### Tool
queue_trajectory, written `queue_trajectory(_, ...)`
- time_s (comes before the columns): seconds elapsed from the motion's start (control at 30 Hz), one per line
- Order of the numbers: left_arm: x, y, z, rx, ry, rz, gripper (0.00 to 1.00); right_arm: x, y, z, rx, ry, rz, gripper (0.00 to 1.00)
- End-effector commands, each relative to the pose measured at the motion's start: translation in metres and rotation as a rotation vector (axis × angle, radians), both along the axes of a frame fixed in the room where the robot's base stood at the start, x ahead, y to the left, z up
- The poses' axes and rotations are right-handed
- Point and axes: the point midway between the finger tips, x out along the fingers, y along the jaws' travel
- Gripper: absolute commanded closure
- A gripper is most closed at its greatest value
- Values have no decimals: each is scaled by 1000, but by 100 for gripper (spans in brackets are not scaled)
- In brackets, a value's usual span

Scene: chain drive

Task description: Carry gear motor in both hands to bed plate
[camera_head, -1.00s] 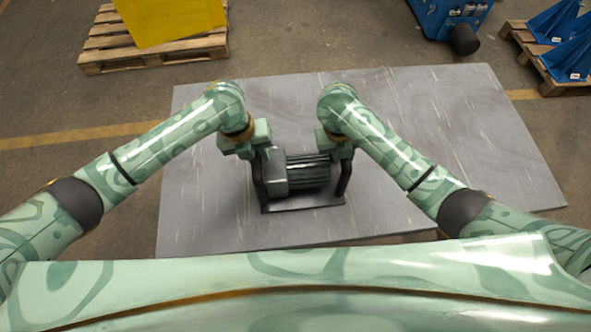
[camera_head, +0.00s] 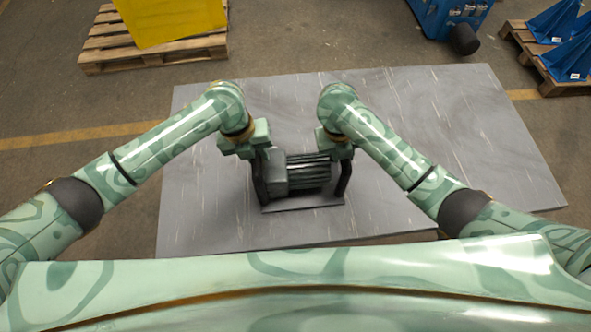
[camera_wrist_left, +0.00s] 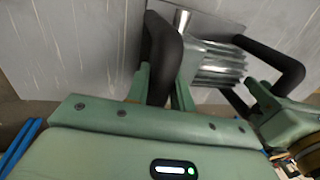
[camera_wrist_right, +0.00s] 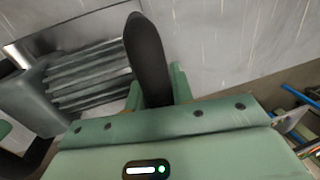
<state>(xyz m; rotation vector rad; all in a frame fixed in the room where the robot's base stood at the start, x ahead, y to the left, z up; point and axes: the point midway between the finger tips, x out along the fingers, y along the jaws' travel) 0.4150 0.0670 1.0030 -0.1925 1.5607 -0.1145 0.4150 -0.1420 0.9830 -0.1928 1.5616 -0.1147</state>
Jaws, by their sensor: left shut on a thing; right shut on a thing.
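The gear motor (camera_head: 300,175) is a dark grey ribbed body with an upright black handle at each end. The ribbed body shows in the left wrist view (camera_wrist_left: 215,62), with a bright metal shaft, and in the right wrist view (camera_wrist_right: 88,78). I cannot pick out a separate bed plate with certainty.
The grey slab (camera_head: 450,120) is bare to the right and behind the motor. Beyond it on the floor are a pallet (camera_head: 100,58) with a yellow block (camera_head: 175,18), a blue machine (camera_head: 445,15) and a second pallet with blue parts (camera_head: 565,55).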

Motion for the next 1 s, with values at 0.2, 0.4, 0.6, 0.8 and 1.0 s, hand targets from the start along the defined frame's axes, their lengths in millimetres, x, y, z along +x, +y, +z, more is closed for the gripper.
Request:
queue_trajectory(0.2,1,0,1,1,-2,1,100,1,0,2,0,-4,0,100)
queue_trajectory(0.4,2,-1,4,-4,-6,1,100,3,0,4,1,-9,1,100)
queue_trajectory(0.6,2,-1,12,-4,-6,1,100,3,0,13,1,-9,0,100)
queue_trajectory(0.8,2,-1,31,-4,-8,1,100,3,0,31,2,-12,0,100)
queue_trajectory(1.0,2,-1,50,-3,-10,0,100,3,0,51,2,-14,0,100)
